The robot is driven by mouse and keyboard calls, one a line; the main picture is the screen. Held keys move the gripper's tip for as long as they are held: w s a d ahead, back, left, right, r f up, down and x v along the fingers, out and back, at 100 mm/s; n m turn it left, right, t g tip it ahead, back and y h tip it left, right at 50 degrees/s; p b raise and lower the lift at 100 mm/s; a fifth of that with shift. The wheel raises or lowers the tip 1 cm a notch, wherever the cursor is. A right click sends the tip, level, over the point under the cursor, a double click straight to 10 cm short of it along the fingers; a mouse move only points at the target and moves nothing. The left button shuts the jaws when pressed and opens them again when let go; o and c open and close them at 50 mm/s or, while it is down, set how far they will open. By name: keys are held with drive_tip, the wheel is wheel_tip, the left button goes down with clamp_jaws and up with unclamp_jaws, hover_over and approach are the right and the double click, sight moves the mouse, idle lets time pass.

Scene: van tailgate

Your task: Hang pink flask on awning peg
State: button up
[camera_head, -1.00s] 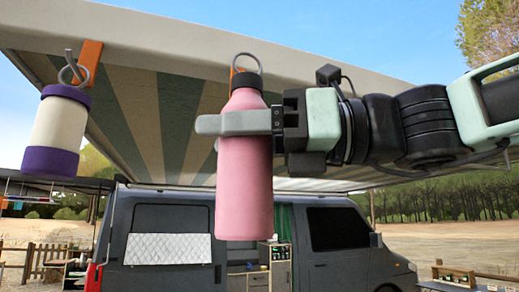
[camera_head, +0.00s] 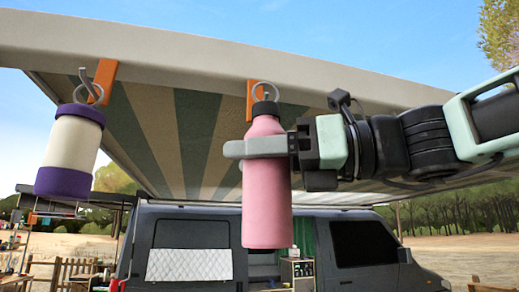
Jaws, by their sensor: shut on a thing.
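The pink flask (camera_head: 267,205) is upright in the middle of the head view, with a dark cap and a grey ring on top. My gripper (camera_head: 254,147) is shut on its upper body from the right. The ring (camera_head: 265,91) overlaps an orange peg mount (camera_head: 252,100) on the awning edge. I cannot tell whether the ring is around a peg or only in front of it. At the left, another orange mount (camera_head: 104,80) has a grey peg (camera_head: 84,77). A purple and cream flask (camera_head: 72,150) hangs there by its ring, tilted a little.
The pale awning beam (camera_head: 200,55) runs across the top, with striped cloth behind it. A dark van (camera_head: 190,235) with a silver window cover stands behind and below. The purple and cream flask is the nearest obstacle on the left. Open air lies between the two flasks.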

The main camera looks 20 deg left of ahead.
drive_tip(key=shift+w+a, duration=0.65)
drive_tip(key=shift+w, duration=0.35)
drive_tip(key=shift+w+a+f, duration=0.35)
drive_tip(key=shift+w+f, duration=0.05)
drive_tip(key=shift+w, duration=0.25)
drive_tip(key=shift+w+a+f, duration=0.1)
drive_tip(key=o, duration=1.2)
